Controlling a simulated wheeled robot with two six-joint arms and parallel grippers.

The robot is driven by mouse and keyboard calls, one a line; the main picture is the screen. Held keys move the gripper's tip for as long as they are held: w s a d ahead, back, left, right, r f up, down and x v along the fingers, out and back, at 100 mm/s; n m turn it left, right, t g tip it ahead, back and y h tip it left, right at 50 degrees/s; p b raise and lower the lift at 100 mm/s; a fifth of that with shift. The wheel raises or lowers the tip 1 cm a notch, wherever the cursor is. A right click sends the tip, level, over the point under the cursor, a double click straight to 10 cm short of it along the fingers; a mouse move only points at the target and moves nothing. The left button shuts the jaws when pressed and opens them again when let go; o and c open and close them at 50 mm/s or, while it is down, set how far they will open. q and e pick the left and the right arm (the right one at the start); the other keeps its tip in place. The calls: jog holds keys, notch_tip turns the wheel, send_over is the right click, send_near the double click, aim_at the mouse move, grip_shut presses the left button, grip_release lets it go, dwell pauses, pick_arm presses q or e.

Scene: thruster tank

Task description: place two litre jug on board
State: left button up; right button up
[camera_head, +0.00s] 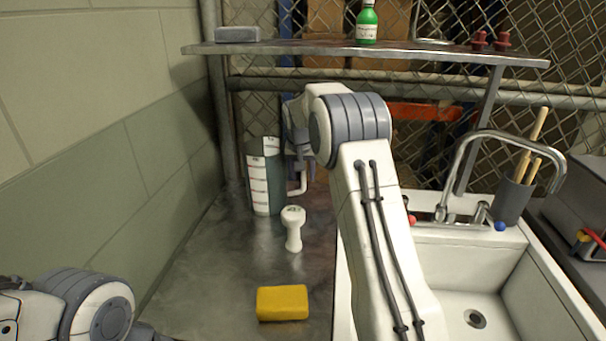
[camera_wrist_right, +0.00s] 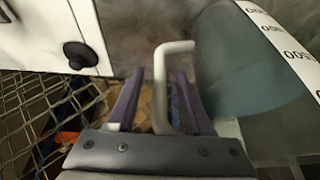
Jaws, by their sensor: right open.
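The two litre jug (camera_head: 266,186), a tall clear vessel with a white measuring scale, stands upright on the grey counter by the left wall. Its white handle (camera_head: 299,186) faces right. My right gripper (camera_head: 301,168) is at the handle side of the jug, partly hidden by its own arm. In the right wrist view the jug's body (camera_wrist_right: 232,65) fills the right side, and the white handle (camera_wrist_right: 160,92) lies between the open fingers (camera_wrist_right: 157,95). I cannot tell which surface is the board. My left arm shows at the bottom left, its gripper out of view.
A white knobbed object (camera_head: 293,229) stands just in front of the jug, and a yellow sponge (camera_head: 283,303) lies nearer. A sink (camera_head: 480,275) with a tap is on the right. A shelf (camera_head: 330,48) holding a green bottle (camera_head: 366,24) spans above.

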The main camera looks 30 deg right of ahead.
jog(key=v, duration=1.2)
jog(key=s+a+f+n+g+y, duration=0.15)
jog(key=s+a+n, duration=0.25)
jog(key=s+a, duration=0.6)
jog(key=s+a+f+n+t+y, duration=0.1)
jog(key=s+a+f+n, duration=0.15)
jog(key=s+a, duration=0.7)
jog(key=s+a+f+n+g, duration=0.1)
jog(key=s+a+f+n, duration=0.2)
jog(key=s, duration=0.4)
jog(key=s+a+f+n+g, duration=0.1)
jog(key=s+a+f+n, duration=0.1)
jog(key=s, duration=0.5)
jog(key=s+a+f+n+g, duration=0.1)
jog(key=s+a+f+n, duration=0.2)
jog(key=s, duration=0.4)
jog(key=shift+m+y, duration=0.25)
jog(key=shift+y, duration=0.2)
notch_tip(320, 180, up, 5)
jog(key=p, duration=0.4)
jog(key=shift+f+p, duration=0.1)
jog(key=shift+p, duration=0.2)
